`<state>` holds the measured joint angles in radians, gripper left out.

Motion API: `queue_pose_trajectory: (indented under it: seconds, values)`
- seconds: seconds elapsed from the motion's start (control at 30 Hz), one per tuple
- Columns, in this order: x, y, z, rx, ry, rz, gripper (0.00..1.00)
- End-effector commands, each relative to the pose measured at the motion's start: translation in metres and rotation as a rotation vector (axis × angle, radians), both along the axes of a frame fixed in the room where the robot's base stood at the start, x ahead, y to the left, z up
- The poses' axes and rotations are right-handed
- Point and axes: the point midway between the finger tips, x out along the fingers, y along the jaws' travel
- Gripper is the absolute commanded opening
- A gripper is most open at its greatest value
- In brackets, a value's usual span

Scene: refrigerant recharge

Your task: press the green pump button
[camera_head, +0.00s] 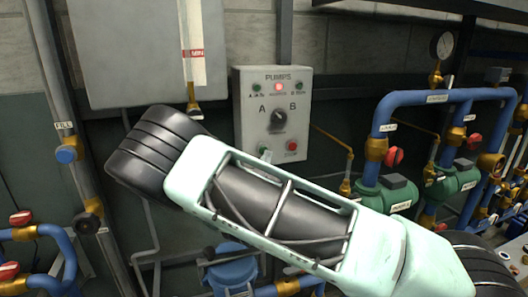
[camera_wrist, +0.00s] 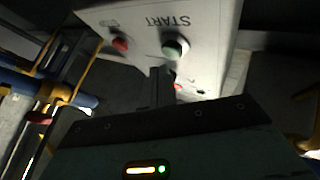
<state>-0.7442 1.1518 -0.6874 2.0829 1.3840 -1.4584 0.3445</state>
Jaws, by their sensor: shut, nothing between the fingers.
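The grey PUMPS control panel (camera_head: 250,118) is on the wall in the head view. It appears upside down in the wrist view (camera_wrist: 205,20). The green pump button (camera_wrist: 174,50), by the START label, shows clearly in the wrist view.
A selector knob (camera_head: 279,119) and a lit red lamp (camera_head: 279,87) are above. Blue pipes (camera_head: 385,115) and green pumps (camera_head: 385,195) stand at right. A gauge cylinder (camera_head: 191,50) hangs at left.

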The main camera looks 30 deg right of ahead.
Motion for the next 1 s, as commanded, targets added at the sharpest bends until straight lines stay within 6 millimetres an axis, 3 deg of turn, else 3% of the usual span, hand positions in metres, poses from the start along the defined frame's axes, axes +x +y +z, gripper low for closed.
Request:
queue_pose_trajectory:
  seconds: [1.0]
  values:
    - [0.008,-0.0024,0.0002,0.0,0.0,0.0,0.0]
